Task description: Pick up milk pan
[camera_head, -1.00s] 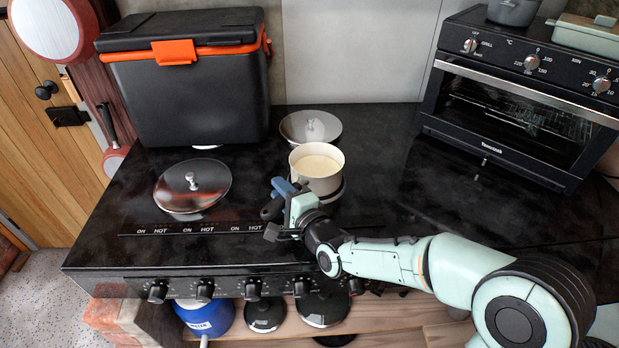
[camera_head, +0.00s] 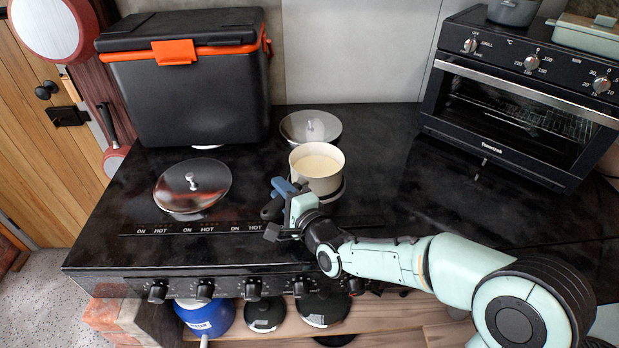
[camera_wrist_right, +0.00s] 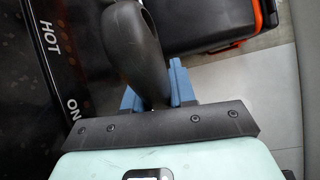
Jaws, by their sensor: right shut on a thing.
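The milk pan (camera_head: 318,170) is a cream-coloured pan with a pale inside, standing upright at the right part of the black stove, apparently over a burner. Its dark handle points toward the front left and also shows in the right wrist view (camera_wrist_right: 143,45). My right gripper (camera_head: 283,191) is at the handle, with its blue fingers on either side of it and shut on it. In the right wrist view the fingers (camera_wrist_right: 158,84) are partly hidden behind the handle. Whether the pan's base touches the stove is hard to tell. My left gripper is not in view.
Metal burner lids lie left (camera_head: 192,186) and behind (camera_head: 310,126) the pan. A black cooler with an orange latch (camera_head: 185,80) stands at the back left. A toaster oven (camera_head: 520,100) stands at the right. The counter (camera_head: 420,190) right of the pan is clear.

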